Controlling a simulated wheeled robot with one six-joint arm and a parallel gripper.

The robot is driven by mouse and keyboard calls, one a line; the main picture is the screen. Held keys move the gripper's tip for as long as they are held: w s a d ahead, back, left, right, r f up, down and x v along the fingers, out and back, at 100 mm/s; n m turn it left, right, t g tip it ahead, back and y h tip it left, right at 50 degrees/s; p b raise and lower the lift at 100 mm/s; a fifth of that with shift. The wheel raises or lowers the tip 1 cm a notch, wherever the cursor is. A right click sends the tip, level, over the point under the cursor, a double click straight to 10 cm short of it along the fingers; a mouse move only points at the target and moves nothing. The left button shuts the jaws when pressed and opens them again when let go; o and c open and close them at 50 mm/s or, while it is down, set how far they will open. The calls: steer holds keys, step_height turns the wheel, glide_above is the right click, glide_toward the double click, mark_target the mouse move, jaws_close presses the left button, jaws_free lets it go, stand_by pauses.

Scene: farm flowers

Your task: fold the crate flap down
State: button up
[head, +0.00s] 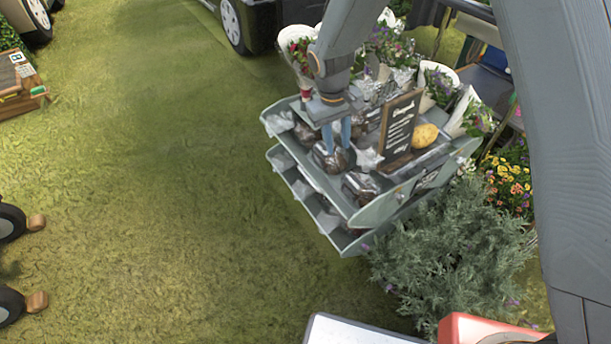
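My gripper (337,137) points down over the upper tray of a grey-green tiered stand (385,208). Its two blue fingers are apart with a visible gap, so it looks open. The fingertips are just above or beside a dark wrapped packet (331,160); I cannot tell whether they touch it. A wooden crate (36,92) stands at the far left edge, partly cut off, with a dark panel on it. I cannot make out for sure which part is a crate flap.
A chalkboard sign (399,124) and a yellow-brown item (425,135) stand on the tray. Flower bunches (388,45) crowd behind. A grey-green bush (450,255) is at the front right. Open grass (160,180) fills the left and middle. A vehicle wheel (231,25) is behind.

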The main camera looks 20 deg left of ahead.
steer(key=n+b, duration=0.2)
glide_toward(306, 175)
steer(key=shift+t, duration=0.3)
steer(key=f, duration=0.7)
steer(key=shift+w+d+f, duration=0.15)
steer(key=shift+w+d, duration=0.15)
steer(key=shift+w, duration=0.05)
steer(key=shift+c, duration=0.4)
jaws_close()
